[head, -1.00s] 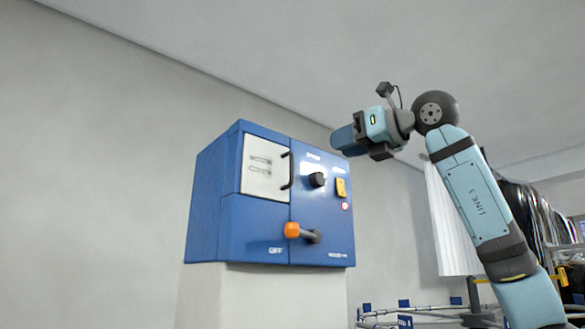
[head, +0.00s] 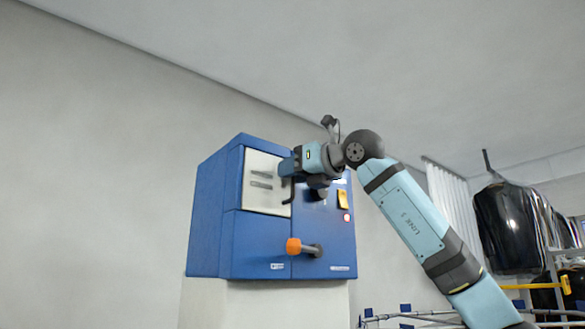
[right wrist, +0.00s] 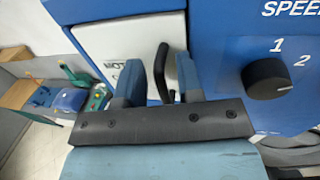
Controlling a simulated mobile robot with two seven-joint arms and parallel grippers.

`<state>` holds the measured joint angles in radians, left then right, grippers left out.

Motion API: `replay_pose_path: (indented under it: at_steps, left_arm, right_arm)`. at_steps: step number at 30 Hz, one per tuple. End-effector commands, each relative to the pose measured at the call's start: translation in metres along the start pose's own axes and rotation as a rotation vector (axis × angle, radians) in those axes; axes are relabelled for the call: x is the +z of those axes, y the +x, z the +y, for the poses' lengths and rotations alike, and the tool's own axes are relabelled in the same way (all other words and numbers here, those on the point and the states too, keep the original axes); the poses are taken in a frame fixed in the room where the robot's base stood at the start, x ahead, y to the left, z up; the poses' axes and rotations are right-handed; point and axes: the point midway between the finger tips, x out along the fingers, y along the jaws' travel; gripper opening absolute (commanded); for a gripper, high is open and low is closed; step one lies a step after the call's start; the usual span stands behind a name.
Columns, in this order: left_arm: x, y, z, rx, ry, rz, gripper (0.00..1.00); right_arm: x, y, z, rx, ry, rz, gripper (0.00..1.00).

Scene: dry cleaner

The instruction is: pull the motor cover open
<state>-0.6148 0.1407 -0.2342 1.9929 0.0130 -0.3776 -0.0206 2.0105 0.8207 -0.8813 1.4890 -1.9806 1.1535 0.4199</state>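The motor cover (head: 262,196) is a pale panel on the front of a blue control box and looks closed. In the right wrist view the cover (right wrist: 110,40) shows part of its lettering. Its black bar handle (right wrist: 163,72) stands at the cover's right edge. My right gripper (right wrist: 160,80) is open, with one blue finger on each side of the handle; I cannot tell whether they touch it. My left gripper is not in view.
A black speed knob (right wrist: 267,78) sits close to the right of the handle. An orange-tipped lever (head: 295,247) sticks out below. A yellow switch (head: 342,199) is at the right. Dark bagged garments (head: 510,228) hang far right.

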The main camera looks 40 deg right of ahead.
Motion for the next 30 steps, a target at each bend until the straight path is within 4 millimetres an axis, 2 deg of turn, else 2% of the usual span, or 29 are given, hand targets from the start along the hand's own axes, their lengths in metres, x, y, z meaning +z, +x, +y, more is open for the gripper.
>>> replay_pose_path:
  at_steps: [8, 9, 13, 30]
  left_arm:
    - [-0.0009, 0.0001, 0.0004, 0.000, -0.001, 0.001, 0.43]
    - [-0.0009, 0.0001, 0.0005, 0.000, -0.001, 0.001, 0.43]
    - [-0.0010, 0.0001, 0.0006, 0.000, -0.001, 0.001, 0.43]
    - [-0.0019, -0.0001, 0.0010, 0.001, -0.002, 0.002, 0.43]
  right_arm:
    - [-0.0005, 0.0021, -0.0001, 0.000, 0.000, 0.001, 0.34]
    - [-0.0005, 0.0021, -0.0001, 0.000, 0.000, 0.001, 0.29]
    - [-0.0004, 0.0020, 0.0002, 0.000, 0.000, 0.001, 0.00]
    - [-0.0015, 0.0101, 0.0061, -0.007, -0.003, 0.003, 0.00]
